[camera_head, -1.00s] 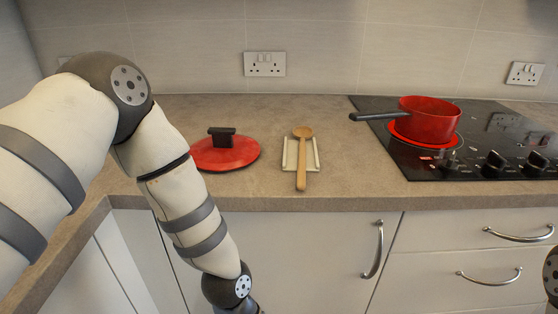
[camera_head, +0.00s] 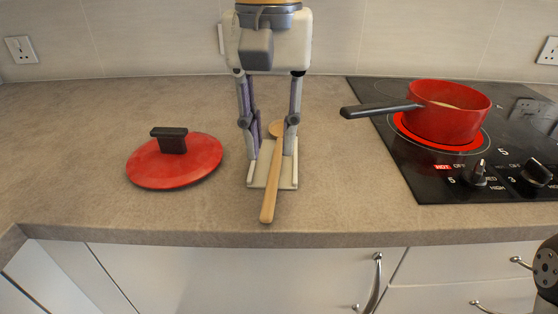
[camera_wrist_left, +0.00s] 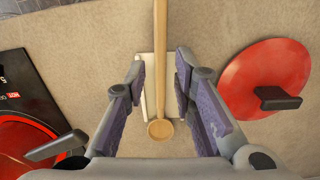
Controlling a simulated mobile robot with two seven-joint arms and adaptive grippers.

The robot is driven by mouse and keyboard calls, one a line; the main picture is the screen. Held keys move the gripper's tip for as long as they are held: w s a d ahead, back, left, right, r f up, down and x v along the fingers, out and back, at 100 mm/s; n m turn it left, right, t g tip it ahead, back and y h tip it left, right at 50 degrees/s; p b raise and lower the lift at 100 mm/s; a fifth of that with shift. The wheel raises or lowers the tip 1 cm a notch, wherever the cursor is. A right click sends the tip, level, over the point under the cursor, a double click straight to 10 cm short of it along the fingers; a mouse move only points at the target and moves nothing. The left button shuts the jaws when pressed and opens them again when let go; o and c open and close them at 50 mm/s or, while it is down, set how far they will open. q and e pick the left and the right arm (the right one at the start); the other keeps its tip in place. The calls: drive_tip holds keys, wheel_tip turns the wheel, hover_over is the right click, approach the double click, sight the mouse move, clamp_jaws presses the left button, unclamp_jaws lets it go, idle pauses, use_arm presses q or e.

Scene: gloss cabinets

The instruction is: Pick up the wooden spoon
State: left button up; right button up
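The wooden spoon (camera_head: 271,182) lies on a small cream spoon rest (camera_head: 256,180) on the counter, its handle running over the rest's front edge. My left gripper (camera_head: 268,147) is over the spoon, pointing down, with its fingers apart on either side of the spoon's bowl end. In the left wrist view the open gripper (camera_wrist_left: 160,112) has the spoon (camera_wrist_left: 160,65) between its fingers, with a gap on both sides. The spoon rest (camera_wrist_left: 147,100) also shows there.
A red lid (camera_head: 175,162) with a black knob lies left of the spoon rest. A red saucepan (camera_head: 446,115) stands on a glowing ring of the black hob (camera_head: 450,188) at the right, its handle pointing left. The counter's front edge is close to the spoon's handle end.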

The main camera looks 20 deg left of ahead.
sight(272, 180)
use_arm(q)
drive_tip(key=f, duration=0.4)
drive_tip(key=f+b, duration=0.1)
drive_tip(key=f, duration=0.2)
drive_tip(key=shift+w+a, duration=0.15)
drive_tip(key=shift+w, duration=0.2)
drive_tip(key=shift+r, duration=0.1)
drive_tip(key=shift+c, duration=0.5)
clamp_jaws()
drive_tip(key=shift+r, duration=0.1)
